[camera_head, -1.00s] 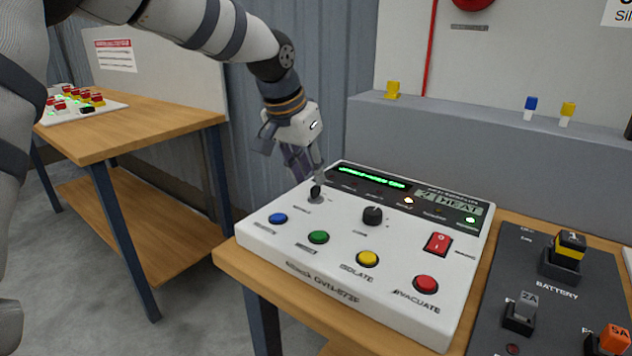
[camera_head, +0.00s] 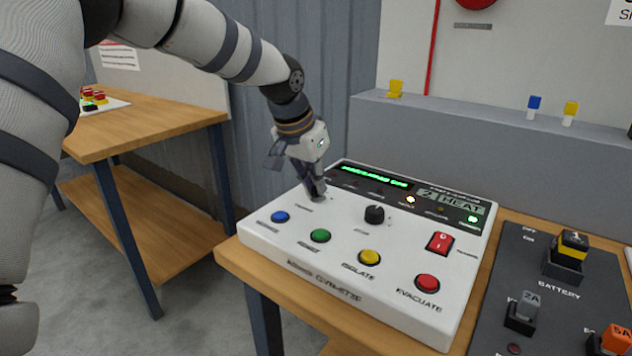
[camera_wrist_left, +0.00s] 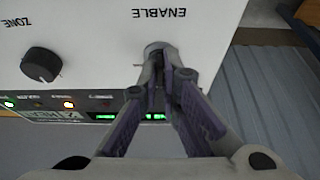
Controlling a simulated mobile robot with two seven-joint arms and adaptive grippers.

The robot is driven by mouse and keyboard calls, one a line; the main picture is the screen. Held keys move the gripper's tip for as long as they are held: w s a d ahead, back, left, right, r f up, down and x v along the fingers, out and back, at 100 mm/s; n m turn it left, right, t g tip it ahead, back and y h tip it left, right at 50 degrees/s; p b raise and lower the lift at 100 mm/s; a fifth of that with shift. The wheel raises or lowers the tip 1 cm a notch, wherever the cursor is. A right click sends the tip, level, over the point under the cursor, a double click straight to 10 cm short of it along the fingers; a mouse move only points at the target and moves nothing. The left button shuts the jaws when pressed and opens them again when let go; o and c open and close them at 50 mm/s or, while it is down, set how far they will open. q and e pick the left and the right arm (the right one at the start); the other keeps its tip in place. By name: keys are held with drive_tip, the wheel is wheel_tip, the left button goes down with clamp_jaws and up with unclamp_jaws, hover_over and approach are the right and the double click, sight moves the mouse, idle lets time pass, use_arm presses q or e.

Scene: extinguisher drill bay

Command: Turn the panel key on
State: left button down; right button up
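The white control panel (camera_head: 345,232) sits on a wooden table. Its panel key is at the ENABLE position at the back left, where a round metal key collar (camera_wrist_left: 158,48) shows in the left wrist view. My left gripper (camera_head: 316,194) reaches down there, its fingertips close together at the collar in the left wrist view (camera_wrist_left: 164,78). It looks shut on the key, which the fingers mostly hide; its turn angle cannot be read. My right gripper is not in view.
The black zone knob (camera_head: 374,215) is right of the gripper. Blue (camera_head: 280,217), green (camera_head: 320,236), yellow (camera_head: 369,258) and red (camera_head: 427,283) buttons line the front. A red rocker switch (camera_head: 440,243) and a dark battery board (camera_head: 540,300) are at the right.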

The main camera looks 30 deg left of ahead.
use_arm(q)
drive_tip(key=m+h, duration=0.1)
drive_tip(key=m, duration=0.3)
drive_tip(key=shift+a+f+g, duration=0.1)
drive_tip(key=shift+a+g, duration=0.05)
drive_tip(key=shift+g, duration=0.15)
drive_tip(key=m+h, duration=0.1)
drive_tip(key=m, duration=0.1)
drive_tip(key=shift+w+f+m+g+b, duration=0.1)
drive_tip(key=shift+m+g+b, duration=0.2)
drive_tip(key=m+h+b, duration=0.1)
drive_tip(key=m, duration=0.2)
drive_tip(key=shift+a+g, duration=0.1)
drive_tip(key=shift+g, duration=0.2)
drive_tip(key=shift+m+g+h, duration=0.3)
drive_tip(key=shift+m+g, duration=0.1)
drive_tip(key=shift+m, duration=0.6)
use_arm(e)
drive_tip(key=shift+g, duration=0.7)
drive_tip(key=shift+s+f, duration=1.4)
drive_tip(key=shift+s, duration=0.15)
use_arm(q)
drive_tip(key=shift+b, duration=0.35)
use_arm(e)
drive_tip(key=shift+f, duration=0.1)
use_arm(q)
drive_tip(key=c, duration=1.8)
unclamp_jaws()
